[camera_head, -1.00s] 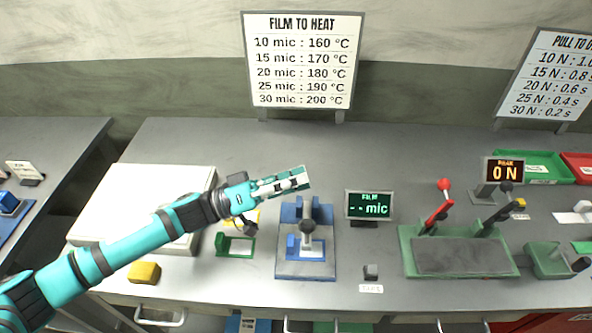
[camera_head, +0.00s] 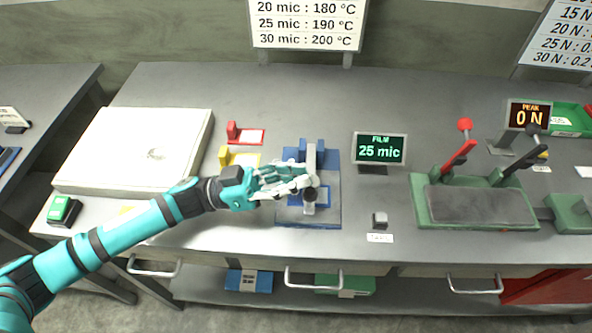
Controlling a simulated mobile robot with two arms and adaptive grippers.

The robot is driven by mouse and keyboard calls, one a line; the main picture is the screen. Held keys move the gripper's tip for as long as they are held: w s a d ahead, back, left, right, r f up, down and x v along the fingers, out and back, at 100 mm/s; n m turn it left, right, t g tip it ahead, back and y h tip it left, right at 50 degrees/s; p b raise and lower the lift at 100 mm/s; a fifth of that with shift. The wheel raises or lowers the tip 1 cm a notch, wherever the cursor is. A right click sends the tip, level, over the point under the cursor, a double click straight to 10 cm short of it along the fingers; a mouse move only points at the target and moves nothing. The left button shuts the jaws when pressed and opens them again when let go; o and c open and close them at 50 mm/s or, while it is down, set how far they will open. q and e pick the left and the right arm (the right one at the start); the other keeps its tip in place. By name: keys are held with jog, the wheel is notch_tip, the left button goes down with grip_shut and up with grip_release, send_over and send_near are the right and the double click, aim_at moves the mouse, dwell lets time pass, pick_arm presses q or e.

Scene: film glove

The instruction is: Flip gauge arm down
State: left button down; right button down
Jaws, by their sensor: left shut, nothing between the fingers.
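The gauge is a blue device on a grey-blue base plate (camera_head: 325,217) in the middle of the bench. Its grey arm (camera_head: 311,158) extends toward the front, with a dark round knob (camera_head: 310,194). My left gripper (camera_head: 308,186) is shut and empty, with its fingertips at the gauge arm beside the knob. I cannot tell whether they touch. The fingers hide part of the gauge. The film display (camera_head: 380,149) to its right reads 25 mic. My right gripper is not in view.
A large white box (camera_head: 135,150) stands at the left. Red (camera_head: 245,134) and yellow (camera_head: 238,157) holders stand left of the gauge. A green press with levers (camera_head: 478,203) stands farther right.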

pick_arm(q)
jog(key=shift+f, duration=0.1)
dwell(0.5)
jog(key=a, duration=0.9)
jog(key=shift+a+r, duration=0.25)
jog(key=shift+r, duration=0.1)
dwell(0.3)
